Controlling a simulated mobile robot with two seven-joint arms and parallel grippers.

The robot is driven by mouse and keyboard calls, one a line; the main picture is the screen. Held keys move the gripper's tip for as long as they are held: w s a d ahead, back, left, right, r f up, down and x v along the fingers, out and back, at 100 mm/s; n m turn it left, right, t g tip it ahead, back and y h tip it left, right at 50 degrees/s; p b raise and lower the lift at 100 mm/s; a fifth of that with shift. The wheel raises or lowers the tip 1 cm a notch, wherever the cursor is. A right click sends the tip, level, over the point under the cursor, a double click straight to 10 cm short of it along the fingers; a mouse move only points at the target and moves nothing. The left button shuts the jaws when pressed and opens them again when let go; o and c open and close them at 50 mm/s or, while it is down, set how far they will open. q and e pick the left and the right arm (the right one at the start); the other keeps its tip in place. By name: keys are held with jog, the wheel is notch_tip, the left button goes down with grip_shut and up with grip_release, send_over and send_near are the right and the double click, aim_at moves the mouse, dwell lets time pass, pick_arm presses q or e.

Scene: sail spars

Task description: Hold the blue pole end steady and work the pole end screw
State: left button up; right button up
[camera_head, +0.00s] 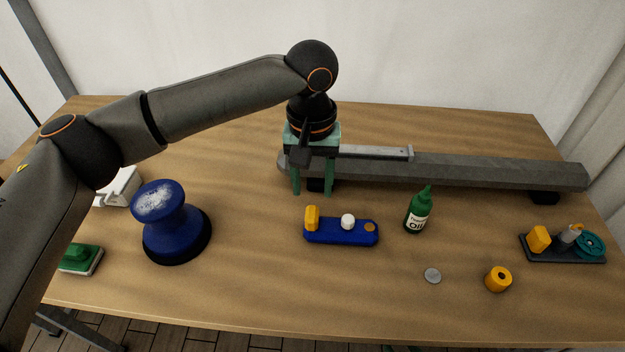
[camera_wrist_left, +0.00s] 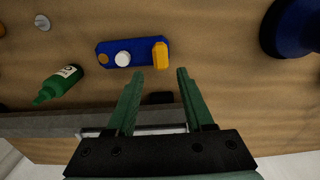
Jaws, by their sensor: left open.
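A low blue piece (camera_head: 340,236), which I take to be the pole end, lies flat on the table. A yellow block (camera_head: 312,218) stands at its left end, a white round knob (camera_head: 348,221) near its middle, and a small brass-coloured disc (camera_head: 370,227) at its right end. I cannot tell which part is the screw. My left gripper (camera_head: 312,192) is open and empty, pointing down behind the blue piece at the left end of a grey beam. In the left wrist view the blue piece (camera_wrist_left: 134,48) lies beyond the open fingertips (camera_wrist_left: 160,71), not touching them. My right gripper is out of view.
The grey beam (camera_head: 480,170) lies along the back right. A green oil bottle (camera_head: 418,211), grey disc (camera_head: 432,275), yellow cylinder (camera_head: 498,280) and dark plate with fittings (camera_head: 562,253) are right. A blue spool (camera_head: 175,232) and green-topped block (camera_head: 80,258) are left. The front middle is clear.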

aim_at(312, 211)
pick_arm(q)
notch_tip(312, 211, down, 8)
jog(key=shift+r, duration=0.15)
grip_shut()
dwell(0.7)
jog(key=shift+s, duration=0.1)
dwell(2.2)
jog(key=shift+o, duration=0.8)
grip_release()
grip_shut()
dwell(2.3)
